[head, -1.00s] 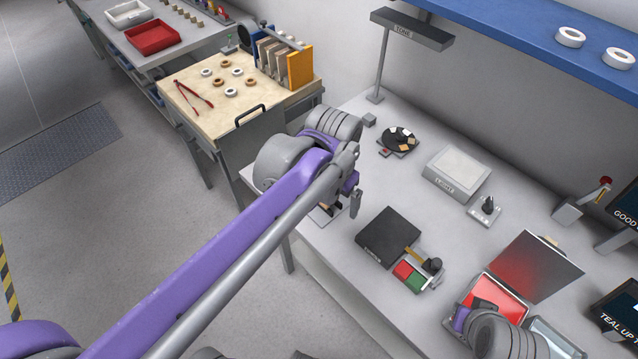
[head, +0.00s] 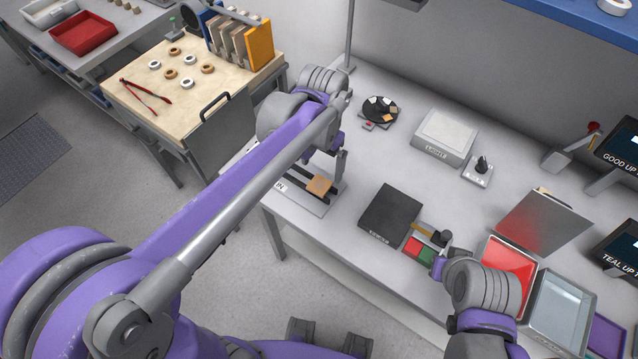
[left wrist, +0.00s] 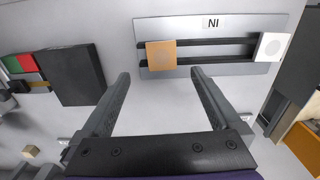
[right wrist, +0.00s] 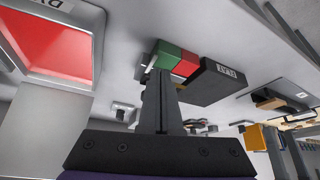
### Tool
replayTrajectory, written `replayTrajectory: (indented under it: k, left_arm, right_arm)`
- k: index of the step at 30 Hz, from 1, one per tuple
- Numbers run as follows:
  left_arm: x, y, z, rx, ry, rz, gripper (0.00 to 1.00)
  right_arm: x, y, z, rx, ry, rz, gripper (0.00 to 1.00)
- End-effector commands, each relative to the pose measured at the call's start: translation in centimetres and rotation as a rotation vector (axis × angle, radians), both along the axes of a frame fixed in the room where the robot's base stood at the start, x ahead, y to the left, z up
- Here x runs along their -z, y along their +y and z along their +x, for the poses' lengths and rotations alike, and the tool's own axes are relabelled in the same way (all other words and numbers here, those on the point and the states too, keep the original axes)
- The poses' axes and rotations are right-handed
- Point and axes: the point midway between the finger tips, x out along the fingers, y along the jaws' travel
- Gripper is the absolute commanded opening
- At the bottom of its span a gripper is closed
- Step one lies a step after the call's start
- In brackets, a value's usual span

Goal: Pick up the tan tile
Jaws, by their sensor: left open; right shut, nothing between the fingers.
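The tan tile (head: 320,185) lies on a grey two-rail rack (head: 307,199) at the left end of the workbench. In the left wrist view the tile (left wrist: 161,55) sits on the left part of the rails, and a white tile (left wrist: 271,46) is at the right end. My left gripper (head: 341,178) is open and empty beside the tan tile. In the left wrist view its fingertips (left wrist: 162,73) are spread wider than the tile, which appears just beyond them. My right gripper (right wrist: 160,75) is shut and empty, close to a red and green block (right wrist: 175,60).
A black box (head: 390,217) stands right of the rack, with the red and green block (head: 419,250) in front of it. A red-lined tray (head: 508,265) lies to the right. A scale-like box (head: 445,135) and a round black dish (head: 380,109) stand farther back.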

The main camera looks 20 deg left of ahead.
Motion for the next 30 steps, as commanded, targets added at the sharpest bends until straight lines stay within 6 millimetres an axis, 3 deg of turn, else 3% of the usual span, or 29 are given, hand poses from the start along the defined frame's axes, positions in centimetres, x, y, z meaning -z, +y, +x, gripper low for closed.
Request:
replayTrajectory:
  k: [7,15,24,30]
  left_arm:
    - [2.1,0.1,0.0,-0.001,0.000,0.000,0.97]
    - [5.8,0.3,-0.2,-0.001,0.000,0.000,0.97]
    - [6.4,0.3,-0.2,-0.001,-0.001,0.000,0.97]
    - [6.4,0.3,-0.2,-0.001,-0.001,0.000,0.63]
  right_arm:
    - [0.1,0.0,0.0,0.000,0.000,0.000,0.00]
    - [0.1,0.0,-0.1,0.000,0.001,0.000,0.00]
    - [0.2,0.0,-0.1,0.000,0.001,0.000,0.00]
    - [0.2,0.0,-0.1,0.000,0.001,0.000,0.00]
